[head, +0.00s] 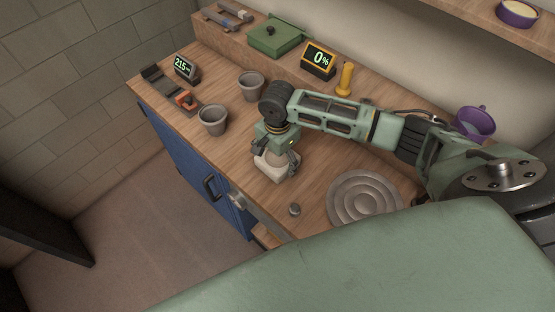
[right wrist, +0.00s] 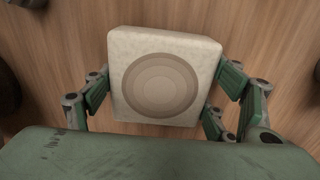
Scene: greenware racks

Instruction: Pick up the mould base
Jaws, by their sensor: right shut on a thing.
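The mould base is a cream-white square block with rounded corners. A round recess of concentric rings is in its top. It shows in the right wrist view (right wrist: 166,76) and in the head view (head: 272,168), partly hidden there by my gripper. My right gripper (head: 277,162) points down over the wooden counter with its fingers on two opposite sides of the block. In the right wrist view my right gripper (right wrist: 165,90) is shut on it. Whether the block touches the counter or hangs just above it I cannot tell. My left gripper is not in view.
Two grey cups (head: 213,120) (head: 250,86) stand left of my right gripper. A purple mug (head: 474,123) stands farther right.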

